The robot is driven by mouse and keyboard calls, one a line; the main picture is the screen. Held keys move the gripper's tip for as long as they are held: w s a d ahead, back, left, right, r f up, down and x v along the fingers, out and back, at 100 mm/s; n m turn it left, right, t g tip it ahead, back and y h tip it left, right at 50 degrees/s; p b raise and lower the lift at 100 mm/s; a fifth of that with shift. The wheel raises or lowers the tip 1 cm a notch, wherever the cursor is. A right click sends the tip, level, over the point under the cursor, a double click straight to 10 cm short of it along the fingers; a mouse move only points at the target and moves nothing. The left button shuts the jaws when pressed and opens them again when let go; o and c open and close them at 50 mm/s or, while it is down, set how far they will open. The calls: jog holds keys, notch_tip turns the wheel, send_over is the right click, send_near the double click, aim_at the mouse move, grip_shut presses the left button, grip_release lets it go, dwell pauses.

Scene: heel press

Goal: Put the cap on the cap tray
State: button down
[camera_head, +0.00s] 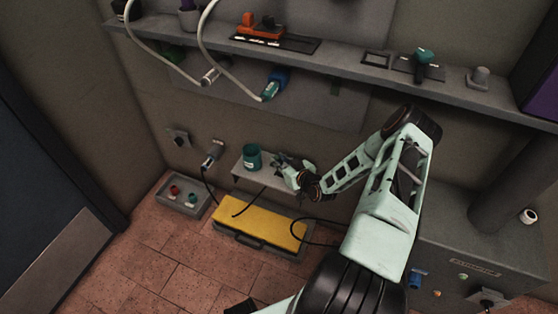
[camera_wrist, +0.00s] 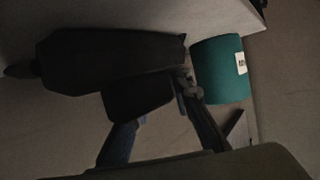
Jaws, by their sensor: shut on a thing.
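My gripper (camera_head: 283,165) is over the small wall shelf (camera_head: 240,168), just right of a teal jar (camera_head: 252,153). In the wrist view its dark fingers (camera_wrist: 183,82) are shut on a small greyish thing, mostly hidden; I cannot tell its full shape or whether it is the cap. The labelled teal jar (camera_wrist: 220,70) stands close beside the fingers there. On the floor at the left is a shallow grey tray (camera_head: 189,207) with a small red piece (camera_head: 174,190) and a small teal piece (camera_head: 192,198) in it, which look like caps.
A yellow-topped case (camera_head: 258,225) lies on the floor below the shelf, with dark cables around it. A long upper shelf (camera_head: 340,56) carries tools, and two pale hoses hang from above. A grey cabinet (camera_head: 462,262) stands at the right. Floor at the front left is clear.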

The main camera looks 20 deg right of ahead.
jog(key=c, duration=1.7)
grip_release()
jog(key=shift+f, duration=0.1)
jog(key=shift+c, duration=0.2)
